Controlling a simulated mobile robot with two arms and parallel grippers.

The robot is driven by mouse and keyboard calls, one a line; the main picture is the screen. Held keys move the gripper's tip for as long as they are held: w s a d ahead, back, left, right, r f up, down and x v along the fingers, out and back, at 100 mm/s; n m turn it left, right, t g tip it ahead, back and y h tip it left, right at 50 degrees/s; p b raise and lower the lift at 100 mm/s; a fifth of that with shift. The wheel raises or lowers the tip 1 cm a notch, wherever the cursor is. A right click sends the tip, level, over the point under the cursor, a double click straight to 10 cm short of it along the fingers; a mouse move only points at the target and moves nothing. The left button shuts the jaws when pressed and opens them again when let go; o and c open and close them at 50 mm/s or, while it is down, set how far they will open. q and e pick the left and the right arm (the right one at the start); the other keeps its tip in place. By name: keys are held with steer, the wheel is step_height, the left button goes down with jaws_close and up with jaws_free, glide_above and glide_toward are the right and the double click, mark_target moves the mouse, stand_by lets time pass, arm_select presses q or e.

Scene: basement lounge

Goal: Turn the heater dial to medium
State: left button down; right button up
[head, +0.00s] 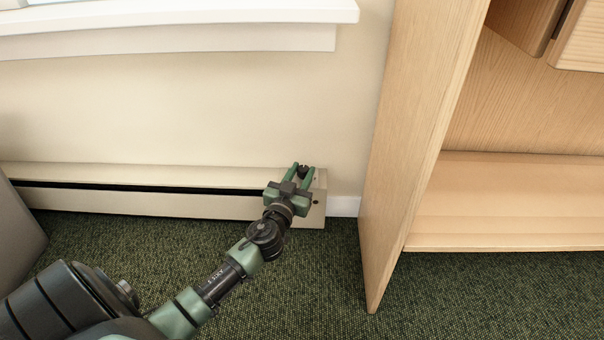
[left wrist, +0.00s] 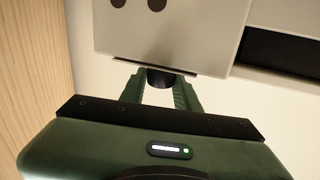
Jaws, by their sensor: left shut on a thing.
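The heater (head: 150,204) is a long, low cream baseboard unit along the wall. Its right end also shows as a pale panel in the left wrist view (left wrist: 190,40). The heater dial (head: 303,171) is a small dark knob at the top of that end. It also shows in the left wrist view (left wrist: 160,79), between the fingers. My left gripper (head: 304,169) is shut on the dial, one green finger on each side. The fingers partly hide the dial, and its setting cannot be read. My right gripper is not in view.
A wooden shelf unit (head: 420,110) stands close to the right of the heater's end. A white window sill (head: 180,18) juts out above. A grey object (head: 18,225) is at the left edge. Green carpet (head: 330,275) in front is clear.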

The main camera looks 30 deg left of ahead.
arm_select(q)
steer(key=m+h, duration=0.1)
steer(key=h, duration=0.1)
steer(key=m+h, duration=0.1)
steer(key=shift+a+r+m+t+h, duration=0.1)
steer(key=shift+a+m+t+h, duration=0.2)
steer(key=shift+h, duration=0.1)
steer(key=m+h, duration=0.1)
steer(key=m+h+p, duration=0.1)
steer(key=h+p, duration=0.1)
steer(key=h, duration=0.1)
steer(key=shift+a+m, duration=0.25)
steer(key=shift+m, duration=0.15)
steer(key=m+g+h, duration=0.1)
steer(key=h, duration=0.1)
steer(key=shift+w+a+m+h, duration=0.1)
steer(key=shift+m+h, duration=0.2)
steer(key=shift+h, duration=0.1)
steer(key=shift+a+m+g+h, duration=0.1)
steer(key=shift+m+g+h, duration=0.6)
steer(key=shift+h, duration=0.4)
steer(key=shift+w+m+g+h+b, duration=0.1)
steer(key=shift+m+g+h+b, duration=0.8)
steer(key=shift+m+h+b, duration=0.55)
steer(key=shift+h, duration=0.25)
steer(key=c, duration=1)
jaws_free()
steer(key=shift+c, duration=0.2)
